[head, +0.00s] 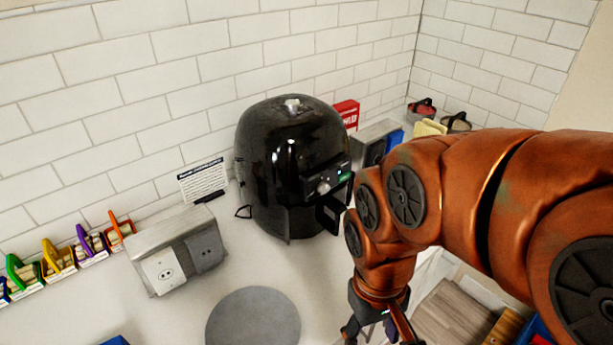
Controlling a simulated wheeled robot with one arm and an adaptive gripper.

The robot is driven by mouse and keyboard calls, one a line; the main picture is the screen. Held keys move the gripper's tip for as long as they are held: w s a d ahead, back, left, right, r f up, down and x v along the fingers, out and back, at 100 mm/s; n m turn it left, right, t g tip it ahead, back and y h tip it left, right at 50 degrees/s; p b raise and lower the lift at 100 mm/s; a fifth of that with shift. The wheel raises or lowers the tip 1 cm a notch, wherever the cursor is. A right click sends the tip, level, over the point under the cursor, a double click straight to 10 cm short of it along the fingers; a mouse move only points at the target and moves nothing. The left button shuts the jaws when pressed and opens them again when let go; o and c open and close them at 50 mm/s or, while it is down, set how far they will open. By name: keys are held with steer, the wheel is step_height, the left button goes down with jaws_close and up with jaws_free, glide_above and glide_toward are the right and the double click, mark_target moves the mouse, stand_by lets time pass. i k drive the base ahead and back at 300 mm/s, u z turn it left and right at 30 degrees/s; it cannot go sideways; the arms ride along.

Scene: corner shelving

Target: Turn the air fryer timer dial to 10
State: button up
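A black, glossy, rounded air fryer (290,150) stands upright on the white counter against the tiled wall. Its control panel (327,180) faces the lower right, with a small silver dial (324,187) and a green light. The number the dial points to is too small to read. The basket handle (328,214) sticks out below the panel. My gripper (368,333) hangs at the bottom edge of the view, below and to the right of the air fryer and apart from it. Its fingers are partly cut off by the frame, and its opening is unclear.
A grey outlet box (172,250) and a round grey mat (253,320) are on the counter. A white text card (202,180) leans on the wall. Coloured holders (57,256) line the left. A red box (347,113) and a metal box (372,141) stand behind the fryer.

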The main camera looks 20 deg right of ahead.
mark_target(323, 188)
steer(key=k, duration=1)
steer(key=u, duration=1.45)
steer(key=i, duration=1)
steer(key=z, duration=1.35)
